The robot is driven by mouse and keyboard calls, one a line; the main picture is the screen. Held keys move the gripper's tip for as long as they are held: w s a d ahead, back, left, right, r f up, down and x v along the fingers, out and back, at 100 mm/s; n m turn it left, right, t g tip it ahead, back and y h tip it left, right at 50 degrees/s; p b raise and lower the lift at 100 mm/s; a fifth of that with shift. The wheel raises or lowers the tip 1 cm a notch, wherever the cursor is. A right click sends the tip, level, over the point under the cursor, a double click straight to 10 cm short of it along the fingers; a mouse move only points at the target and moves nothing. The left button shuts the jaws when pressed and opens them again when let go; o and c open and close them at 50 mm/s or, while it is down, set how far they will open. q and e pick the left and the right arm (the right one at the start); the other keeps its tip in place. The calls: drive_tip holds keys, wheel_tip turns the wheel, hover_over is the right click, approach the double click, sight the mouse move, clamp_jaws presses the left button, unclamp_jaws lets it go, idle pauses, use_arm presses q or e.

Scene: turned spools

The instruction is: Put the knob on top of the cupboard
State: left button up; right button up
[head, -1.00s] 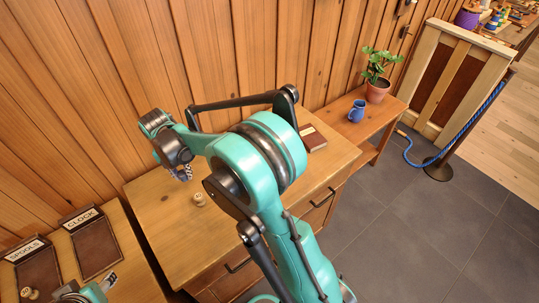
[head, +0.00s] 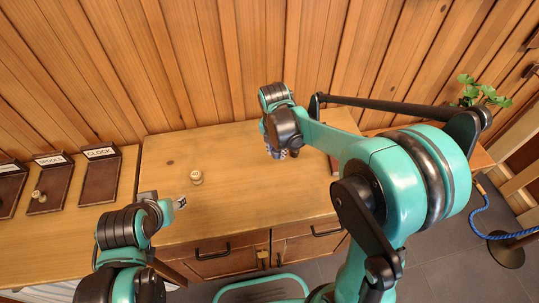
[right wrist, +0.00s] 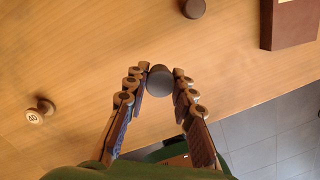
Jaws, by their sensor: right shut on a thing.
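The cupboard (head: 240,215) is a wooden unit with dark-handled drawers and a flat top. In the right wrist view my right gripper (right wrist: 160,82) is shut on a short round knob (right wrist: 160,76) with a grey face and brown side. In the head view this gripper (head: 281,153) is above the right part of the cupboard top, and the knob is too small to make out. I cannot tell whether the knob touches the top. My left gripper (head: 181,203) is near the cupboard's front left; its jaws are unclear.
A pale spool (head: 196,178) stands on the cupboard top; its "40" label (right wrist: 33,117) shows in the wrist view. A dark round piece (right wrist: 193,8) and a brown book (right wrist: 290,22) are also there. Labelled trays (head: 100,178) are left, a blue rope (head: 490,205) right.

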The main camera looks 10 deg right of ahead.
drive_tip(key=b, duration=0.2)
hover_over(267, 155)
wheel_tip(267, 155, down, 5)
drive_tip(key=shift+s+r, duration=0.1)
drive_tip(key=shift+r, duration=0.1)
drive_tip(key=shift+f+b, duration=1)
drive_tip(key=shift+f, duration=1)
drive_tip(key=shift+f, duration=0.2)
drive_tip(key=o, duration=0.8)
drive_tip(key=shift+r, duration=0.1)
drive_tip(key=shift+r, duration=0.1)
